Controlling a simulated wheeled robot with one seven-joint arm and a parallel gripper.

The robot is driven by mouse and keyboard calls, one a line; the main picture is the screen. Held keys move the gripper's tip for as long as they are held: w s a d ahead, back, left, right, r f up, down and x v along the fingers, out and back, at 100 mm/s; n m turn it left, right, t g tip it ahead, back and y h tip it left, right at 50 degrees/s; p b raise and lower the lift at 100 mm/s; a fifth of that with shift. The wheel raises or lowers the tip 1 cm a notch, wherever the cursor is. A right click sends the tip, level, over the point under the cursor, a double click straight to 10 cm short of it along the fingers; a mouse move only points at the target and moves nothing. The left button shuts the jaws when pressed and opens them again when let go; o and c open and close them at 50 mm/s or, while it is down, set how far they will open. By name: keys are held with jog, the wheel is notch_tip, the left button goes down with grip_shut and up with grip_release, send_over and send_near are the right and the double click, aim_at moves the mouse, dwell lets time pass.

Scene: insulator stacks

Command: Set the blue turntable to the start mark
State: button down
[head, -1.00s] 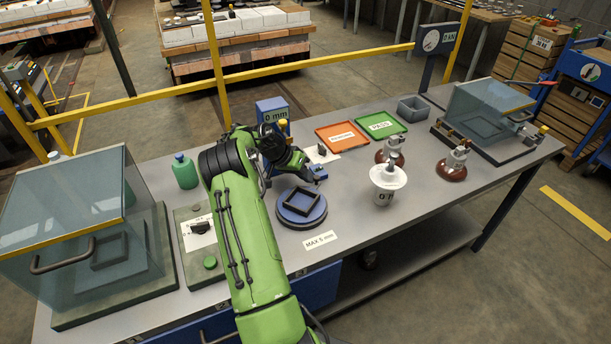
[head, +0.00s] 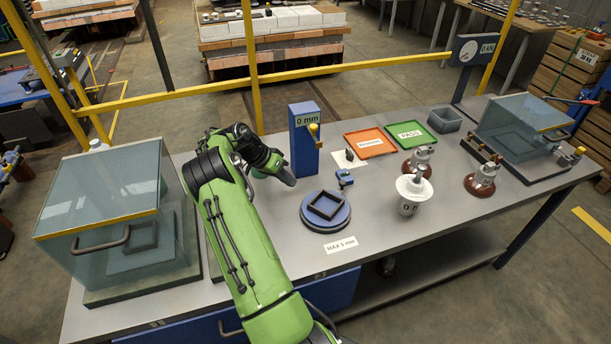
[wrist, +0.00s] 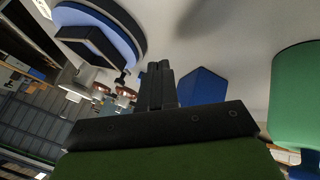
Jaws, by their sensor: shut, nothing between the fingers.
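The blue turntable (head: 325,206) is a round disc on a dark base near the middle of the bench. A black square frame (head: 309,207) lies on it, turned at an angle to the bench edge. I cannot make out a start mark. My gripper (head: 288,178) is behind and left of the turntable, apart from it. In the wrist view the fingers (wrist: 160,80) are shut together and empty, and the turntable (wrist: 131,38) shows at upper left.
A blue gauge post (head: 304,145) reading 0 mm stands behind my gripper. A small blue device (head: 345,178) sits behind the turntable. A glass-covered box (head: 100,200) fills the left end. The bench front by the MAX 5 mm label (head: 341,245) is clear.

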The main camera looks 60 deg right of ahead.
notch_tip(320, 180, up, 4)
jog(key=s+d+f+n+h+b, duration=0.1)
jog(key=s+n+b, duration=0.1)
jog(key=b, duration=0.1)
notch_tip(320, 180, up, 4)
jog(key=n+t+h+b, duration=0.2)
jog(key=n+t+b, duration=0.1)
jog(key=n+b, duration=0.1)
send_over(329, 201)
jog(key=w+a, duration=0.2)
jog(key=w, duration=0.2)
jog(key=shift+s+d+r, duration=0.1)
jog(key=shift+d+r, duration=0.05)
jog(key=b+x, duration=0.2)
jog(key=x, duration=0.8)
